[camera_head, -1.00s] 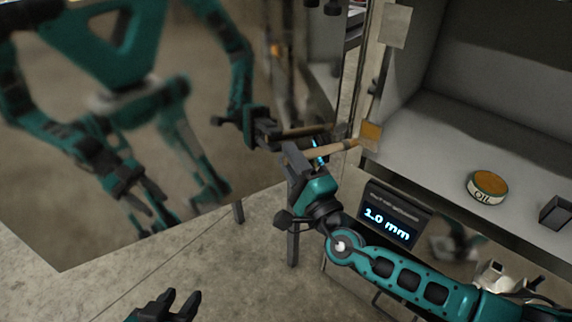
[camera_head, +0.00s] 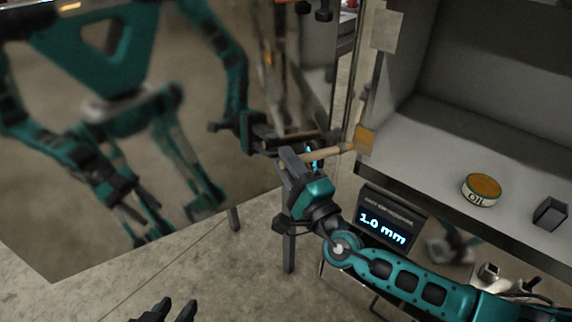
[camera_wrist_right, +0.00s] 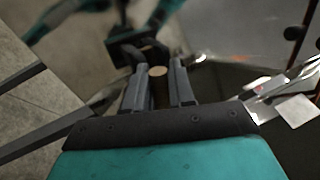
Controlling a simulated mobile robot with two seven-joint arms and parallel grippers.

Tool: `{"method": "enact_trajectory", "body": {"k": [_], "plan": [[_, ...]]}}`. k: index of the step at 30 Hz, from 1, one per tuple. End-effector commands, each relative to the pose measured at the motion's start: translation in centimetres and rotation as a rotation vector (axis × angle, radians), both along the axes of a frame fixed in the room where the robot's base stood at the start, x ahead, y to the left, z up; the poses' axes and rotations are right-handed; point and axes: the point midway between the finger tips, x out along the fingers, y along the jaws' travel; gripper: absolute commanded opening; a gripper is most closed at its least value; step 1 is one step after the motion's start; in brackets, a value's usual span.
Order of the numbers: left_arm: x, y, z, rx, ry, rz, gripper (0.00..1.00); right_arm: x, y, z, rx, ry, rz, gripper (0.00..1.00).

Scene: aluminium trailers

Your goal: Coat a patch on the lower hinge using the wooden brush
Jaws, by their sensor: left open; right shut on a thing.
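My right gripper (camera_head: 290,158) is shut on the wooden brush (camera_head: 325,152), which lies nearly level. Its orange-tan head (camera_head: 364,140) points right, at the upright edge of the trailer opening. A narrow tan piece (camera_head: 362,106) on that edge may be part of the lower hinge; I cannot tell whether the bristles touch it. In the right wrist view the right gripper's fingers (camera_wrist_right: 157,88) flank the round end of the brush handle (camera_wrist_right: 157,71); the bristles are hidden there. My left gripper (camera_head: 180,304) is open and empty at the bottom of the head view.
A polished panel (camera_head: 60,225) at left mirrors my body. An oil tin (camera_head: 481,189) and a dark block (camera_head: 550,213) stand on the trailer floor at right. A display (camera_head: 388,222) reading 1.0 mm is below its edge. Open floor lies at lower left.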

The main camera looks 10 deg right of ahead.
Motion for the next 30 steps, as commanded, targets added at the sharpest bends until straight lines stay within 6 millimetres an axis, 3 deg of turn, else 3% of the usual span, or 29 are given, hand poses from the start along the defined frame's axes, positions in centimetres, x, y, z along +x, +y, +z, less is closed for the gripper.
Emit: {"method": "enact_trajectory", "body": {"k": [17, 30], "plan": [[0.0, 0.0, -0.3, 0.0, -0.001, 0.001, 0.43, 0.6, -0.8, 0.0, 0.0, 0.0, 0.0, 0.0], [0.1, 0.0, 0.4, 0.0, -0.001, 0.001, 0.43, -2.1, -2.7, 0.0, -0.001, 0.001, 0.0, 0.0]]}}
